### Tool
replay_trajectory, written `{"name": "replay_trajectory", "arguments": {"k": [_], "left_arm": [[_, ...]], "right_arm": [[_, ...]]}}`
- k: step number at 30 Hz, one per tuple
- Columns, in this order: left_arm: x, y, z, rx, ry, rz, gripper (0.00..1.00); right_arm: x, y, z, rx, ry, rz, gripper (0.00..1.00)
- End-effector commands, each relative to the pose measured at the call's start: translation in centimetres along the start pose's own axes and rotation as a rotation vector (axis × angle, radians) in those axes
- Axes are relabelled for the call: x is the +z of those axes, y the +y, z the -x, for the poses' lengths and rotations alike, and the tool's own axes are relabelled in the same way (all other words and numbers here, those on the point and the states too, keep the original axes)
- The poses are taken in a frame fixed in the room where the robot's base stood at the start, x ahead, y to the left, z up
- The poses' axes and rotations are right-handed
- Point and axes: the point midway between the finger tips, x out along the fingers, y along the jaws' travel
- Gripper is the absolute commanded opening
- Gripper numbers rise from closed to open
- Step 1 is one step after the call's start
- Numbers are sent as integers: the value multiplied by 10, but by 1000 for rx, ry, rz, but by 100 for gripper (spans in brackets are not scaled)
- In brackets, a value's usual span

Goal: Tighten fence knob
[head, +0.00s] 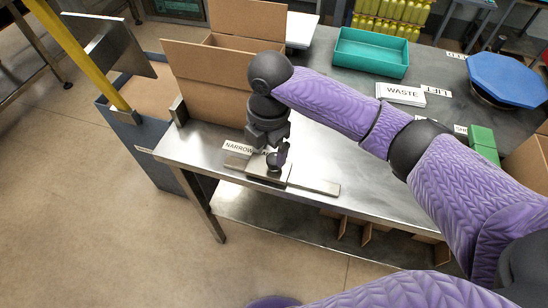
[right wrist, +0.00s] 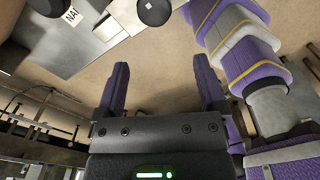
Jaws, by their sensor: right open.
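The lane divider is a flat metal fence (head: 314,185) on the steel table (head: 210,158), beside a label reading NARROW (head: 238,148). My right gripper (head: 277,156) hangs over the fence in the head view. Its purple fingers also show in the right wrist view (right wrist: 162,75), spread apart with nothing between them. A dark round knob (right wrist: 154,9) shows at the top of the right wrist view, beyond the fingertips. In the head view the gripper and knob overlap, so the gap between them is hard to judge. My left gripper is out of view.
A cardboard box (head: 205,90) stands open behind the fence. The table's front edge is close to the fence.

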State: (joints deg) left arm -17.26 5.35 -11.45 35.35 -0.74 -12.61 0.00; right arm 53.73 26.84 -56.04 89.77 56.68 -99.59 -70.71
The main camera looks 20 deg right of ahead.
Motion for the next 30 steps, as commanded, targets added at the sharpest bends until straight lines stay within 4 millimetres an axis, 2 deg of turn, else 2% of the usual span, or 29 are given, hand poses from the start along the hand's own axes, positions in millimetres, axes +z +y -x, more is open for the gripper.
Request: {"name": "replay_trajectory", "arguments": {"k": [1,2,5,12,16,20,27,28,30], "left_arm": [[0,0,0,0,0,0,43],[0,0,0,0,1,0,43],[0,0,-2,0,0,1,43],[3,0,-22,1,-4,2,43],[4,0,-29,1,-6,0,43],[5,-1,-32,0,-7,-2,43],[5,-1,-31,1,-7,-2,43],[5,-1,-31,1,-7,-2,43],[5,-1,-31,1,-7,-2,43]], "right_arm": [[13,4,11,-12,-21,29,90],[17,5,15,-19,-27,46,90],[24,5,15,-34,-33,70,90],[25,3,-42,-35,-30,73,90],[26,3,-67,-33,-32,72,90],[26,3,-78,-30,-32,73,90],[26,3,-78,-29,-32,73,90],[26,3,-78,-29,-32,73,88],[26,3,-78,-29,-32,73,73]]}}
